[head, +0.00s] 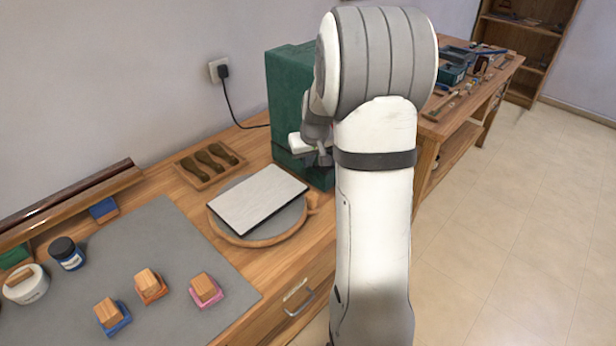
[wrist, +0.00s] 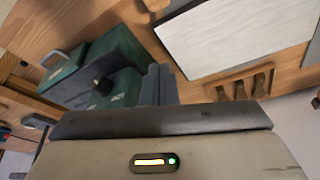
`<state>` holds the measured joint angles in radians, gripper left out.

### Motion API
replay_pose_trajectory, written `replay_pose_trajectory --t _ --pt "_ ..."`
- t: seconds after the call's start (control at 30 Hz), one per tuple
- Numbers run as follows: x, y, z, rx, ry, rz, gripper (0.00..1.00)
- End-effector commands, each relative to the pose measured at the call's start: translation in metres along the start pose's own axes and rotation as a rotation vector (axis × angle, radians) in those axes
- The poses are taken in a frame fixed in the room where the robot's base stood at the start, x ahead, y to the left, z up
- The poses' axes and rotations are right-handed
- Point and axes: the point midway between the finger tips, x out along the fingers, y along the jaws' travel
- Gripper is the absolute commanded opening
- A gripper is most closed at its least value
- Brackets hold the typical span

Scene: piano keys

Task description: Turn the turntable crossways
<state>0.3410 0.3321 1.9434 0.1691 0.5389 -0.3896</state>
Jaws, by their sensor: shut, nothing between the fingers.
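The turntable (head: 232,236) is a round wooden disc with a grey top, standing on the bench. It carries a pale rectangular slab (head: 260,198) with a dark edge, lying diagonally in the head view. A small wooden knob or handle (head: 313,204) shows at the turntable's right rim. The slab also fills the upper right of the wrist view (wrist: 235,38). My gripper (head: 324,157) is shut and empty, beyond the slab and in front of the green cabinet; my arm partly hides it. Its grey fingers show in the wrist view (wrist: 158,84), apart from the slab.
The green machine or cabinet (head: 284,95) stands close behind my gripper. A wooden tray with several dark-handled tools (head: 209,163) lies behind the turntable. A grey mat (head: 165,240) with several wooden-topped blocks lies to the left. A drawer handle (head: 299,297) is on the bench front.

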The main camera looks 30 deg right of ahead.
Motion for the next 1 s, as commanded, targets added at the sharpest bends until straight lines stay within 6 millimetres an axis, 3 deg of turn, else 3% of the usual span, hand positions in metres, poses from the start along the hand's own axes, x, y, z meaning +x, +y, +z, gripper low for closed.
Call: replay_pose_trajectory --t 0.53,0.73,1.0 --pt "0.097 0.004 0.002 0.008 -0.004 0.002 0.0" --pt "0.086 0.005 0.03 0.011 -0.002 0.003 0.0" --pt "0.084 0.005 0.04 0.009 0.0 0.004 0.0"
